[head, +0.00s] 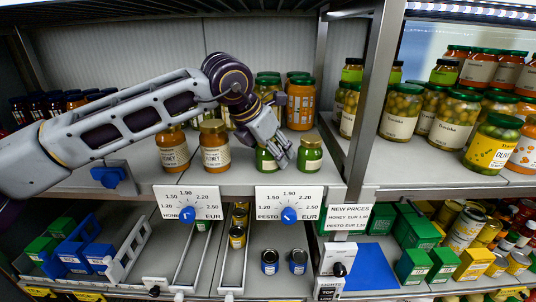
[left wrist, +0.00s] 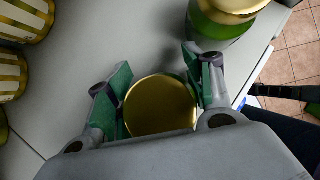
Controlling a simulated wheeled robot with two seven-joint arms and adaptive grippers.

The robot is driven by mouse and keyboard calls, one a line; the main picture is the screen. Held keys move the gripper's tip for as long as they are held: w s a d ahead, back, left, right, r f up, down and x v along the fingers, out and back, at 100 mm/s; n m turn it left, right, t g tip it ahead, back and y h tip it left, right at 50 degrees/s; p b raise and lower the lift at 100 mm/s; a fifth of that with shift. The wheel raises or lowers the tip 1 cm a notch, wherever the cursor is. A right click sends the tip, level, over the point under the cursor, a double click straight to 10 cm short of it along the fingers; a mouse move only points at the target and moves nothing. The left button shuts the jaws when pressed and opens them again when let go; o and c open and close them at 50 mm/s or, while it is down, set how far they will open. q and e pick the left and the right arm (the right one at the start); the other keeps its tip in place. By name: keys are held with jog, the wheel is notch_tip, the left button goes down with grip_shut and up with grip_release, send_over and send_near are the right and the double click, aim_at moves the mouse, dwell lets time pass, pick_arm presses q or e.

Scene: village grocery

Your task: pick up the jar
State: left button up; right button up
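Two small green jars with gold lids stand at the front of the middle shelf, above the pesto dial. My left gripper (head: 277,156) comes down over the left green jar (head: 266,162) and partly hides it. The right green jar (head: 310,157) stands free beside it. In the left wrist view, the gold lid of a jar (left wrist: 160,106) lies between the two green-padded fingers of the left gripper (left wrist: 158,80). The fingers are spread on either side, close to the lid; firm contact is not visible. A second gold-lidded green jar (left wrist: 225,18) stands beyond the right finger. My right gripper is out of view.
Amber honey jars (head: 214,148) stand left of the gripper, and orange jars (head: 301,104) stand behind it. A metal upright (head: 366,90) rises to the right. Price dials (head: 289,205) line the shelf's front edge. Bare shelf shows between the honey and green jars.

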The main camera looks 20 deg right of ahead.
pick_arm(q)
jog(key=shift+c, duration=0.9)
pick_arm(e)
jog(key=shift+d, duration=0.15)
pick_arm(q)
jog(key=shift+r, duration=0.1)
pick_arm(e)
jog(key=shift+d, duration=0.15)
pick_arm(q)
jog(key=shift+r, duration=0.1)
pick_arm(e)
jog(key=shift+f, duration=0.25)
